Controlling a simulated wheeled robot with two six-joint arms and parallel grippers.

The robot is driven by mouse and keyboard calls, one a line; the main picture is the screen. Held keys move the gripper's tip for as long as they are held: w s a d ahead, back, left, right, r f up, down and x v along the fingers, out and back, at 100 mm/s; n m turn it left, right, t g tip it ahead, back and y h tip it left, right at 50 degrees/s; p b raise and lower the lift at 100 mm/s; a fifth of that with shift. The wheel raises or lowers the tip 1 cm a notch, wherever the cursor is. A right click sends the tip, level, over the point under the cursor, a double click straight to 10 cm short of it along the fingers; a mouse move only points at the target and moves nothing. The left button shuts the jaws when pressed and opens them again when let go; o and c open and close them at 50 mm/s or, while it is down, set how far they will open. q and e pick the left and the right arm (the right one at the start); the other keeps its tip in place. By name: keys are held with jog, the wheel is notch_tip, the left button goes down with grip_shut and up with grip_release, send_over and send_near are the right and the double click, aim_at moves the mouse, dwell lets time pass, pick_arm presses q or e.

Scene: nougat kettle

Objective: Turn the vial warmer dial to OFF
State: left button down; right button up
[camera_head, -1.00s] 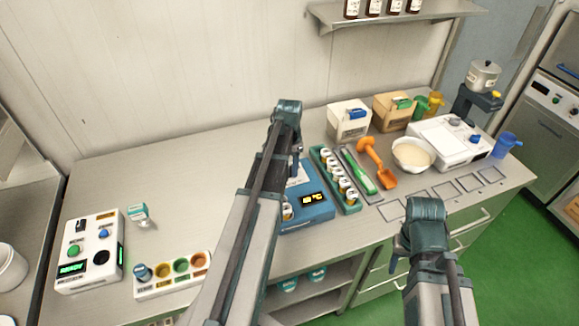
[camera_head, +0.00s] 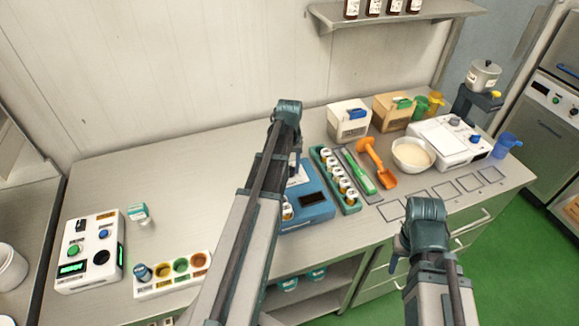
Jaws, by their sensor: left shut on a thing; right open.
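The vial warmer (camera_head: 318,212) is the blue box with a white top panel near the middle of the bench, partly covered by my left arm. Its display (camera_head: 312,199) is dark. A white-capped vial (camera_head: 287,211) stands at its left side beside my arm. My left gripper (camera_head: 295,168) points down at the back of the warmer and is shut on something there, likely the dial. The dial itself and its marking are hidden behind the gripper and arm. My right gripper (camera_head: 394,264) is open and empty in front of the bench edge.
A green rack (camera_head: 352,208) of vials stands just right of the warmer, then a tray with a green tool and an orange scoop (camera_head: 378,165). A white bowl (camera_head: 413,154) and white scale lie further right.

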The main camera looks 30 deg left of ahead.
dwell(0.4)
pick_arm(q)
jog(key=shift+c, duration=1.7)
grip_release()
notch_tip(320, 180, up, 14)
jog(key=p, duration=1.3)
jog(key=shift+p, duration=0.4)
jog(key=shift+f, duration=0.15)
